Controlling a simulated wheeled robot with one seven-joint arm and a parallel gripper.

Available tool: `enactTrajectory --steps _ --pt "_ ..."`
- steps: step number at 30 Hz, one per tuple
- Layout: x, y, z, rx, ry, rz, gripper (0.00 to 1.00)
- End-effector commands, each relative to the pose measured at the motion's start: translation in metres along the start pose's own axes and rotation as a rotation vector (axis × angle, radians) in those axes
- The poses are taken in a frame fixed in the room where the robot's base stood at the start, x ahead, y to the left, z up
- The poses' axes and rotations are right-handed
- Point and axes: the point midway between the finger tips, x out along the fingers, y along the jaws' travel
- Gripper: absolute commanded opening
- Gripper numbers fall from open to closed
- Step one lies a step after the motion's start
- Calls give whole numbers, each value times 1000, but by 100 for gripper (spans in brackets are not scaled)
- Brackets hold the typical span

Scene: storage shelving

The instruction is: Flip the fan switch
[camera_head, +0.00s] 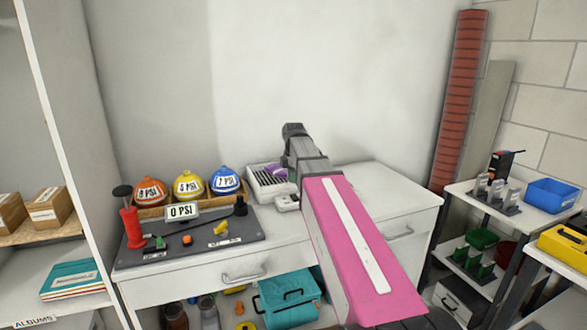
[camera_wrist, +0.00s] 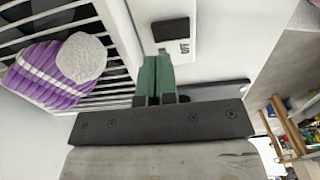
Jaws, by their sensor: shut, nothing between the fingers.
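A white slatted unit, seemingly the fan (camera_head: 264,186), sits on the white cabinet top, partly behind my arm. Its slats (camera_wrist: 108,50) fill the upper left of the wrist view. A dark rocker switch (camera_wrist: 171,30) sits on a white panel (camera_wrist: 200,42) beside the slats, with a small label I cannot read fully. My gripper (camera_wrist: 156,62) is shut and empty, its green fingers together just below the switch in the wrist view. I cannot tell whether they touch the panel. My arm hides the fingers in the head view.
A purple striped item with a white fuzzy end (camera_wrist: 62,68) lies against the slats. Left on the cabinet are a dark board (camera_head: 190,240), a red pump (camera_head: 132,226) and several coloured balls labelled in PSI. The cabinet top right of my arm is clear.

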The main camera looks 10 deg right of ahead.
Motion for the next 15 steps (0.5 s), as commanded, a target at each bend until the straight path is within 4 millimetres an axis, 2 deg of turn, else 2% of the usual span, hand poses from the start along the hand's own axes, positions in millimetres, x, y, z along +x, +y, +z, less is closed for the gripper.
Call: enactTrajectory --steps 1,6,15 --pt "9 -1 0 0 0 -3 0" --pt "32 -1 0 0 0 -2 0" --pt "52 0 0 0 0 -1 0"
